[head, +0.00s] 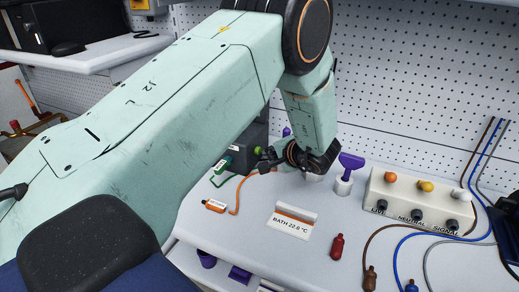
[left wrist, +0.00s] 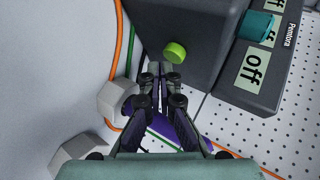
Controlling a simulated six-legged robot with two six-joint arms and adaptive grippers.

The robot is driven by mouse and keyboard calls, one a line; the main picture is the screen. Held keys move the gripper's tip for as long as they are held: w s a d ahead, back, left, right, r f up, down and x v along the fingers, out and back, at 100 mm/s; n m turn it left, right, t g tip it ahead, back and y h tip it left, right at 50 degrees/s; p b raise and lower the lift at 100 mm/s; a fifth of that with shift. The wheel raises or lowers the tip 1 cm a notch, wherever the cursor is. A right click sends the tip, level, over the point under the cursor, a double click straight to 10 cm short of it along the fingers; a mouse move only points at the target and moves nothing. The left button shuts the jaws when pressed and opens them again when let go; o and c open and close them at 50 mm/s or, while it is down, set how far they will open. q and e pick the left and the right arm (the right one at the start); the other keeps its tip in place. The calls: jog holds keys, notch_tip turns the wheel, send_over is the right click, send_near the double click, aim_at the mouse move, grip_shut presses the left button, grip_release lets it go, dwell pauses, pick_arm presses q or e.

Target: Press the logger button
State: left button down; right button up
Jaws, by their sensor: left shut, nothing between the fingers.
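A round bright green button (left wrist: 175,52) sticks out of the face of a dark grey box (left wrist: 188,22) in the left wrist view. The green button (head: 259,150) also shows in the head view, just beyond the fingertips. No logger label on the box is readable. My left gripper (head: 264,160) is shut and empty, with its fingers pointing at the box. In the left wrist view the fingertips (left wrist: 160,70) are close to the button, slightly left of and below it; whether they touch cannot be told. My right gripper is not in view.
A second dark unit with "off" displays (left wrist: 253,68) and a teal knob (left wrist: 256,25) stands beside the box. Orange and green cables run nearby.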

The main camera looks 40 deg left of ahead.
pick_arm(q)
jog(key=shift+s+a+p, duration=0.1)
jog(key=shift+a+p, duration=0.35)
jog(key=shift+a, duration=0.1)
dwell(0.8)
jog(key=shift+d, duration=0.1)
dwell(0.5)
jog(key=shift+d+r+p, duration=0.1)
jog(key=shift+d+p, duration=0.25)
jog(key=shift+p, duration=0.1)
jog(key=shift+w+d, duration=0.2)
jog(key=shift+d, duration=0.2)
jog(key=shift+w+d+p, duration=0.2)
jog(key=shift+d+p, duration=0.5)
jog(key=shift+w+d+p, duration=0.15)
jog(key=shift+d+p, duration=0.15)
jog(key=shift+d, duration=0.4)
jog(key=shift+w+d+p, duration=0.15)
jog(key=shift+d+p, duration=0.1)
jog(key=shift+d, duration=0.45)
jog(key=shift+w+d, duration=0.1)
jog(key=shift+d, duration=0.25)
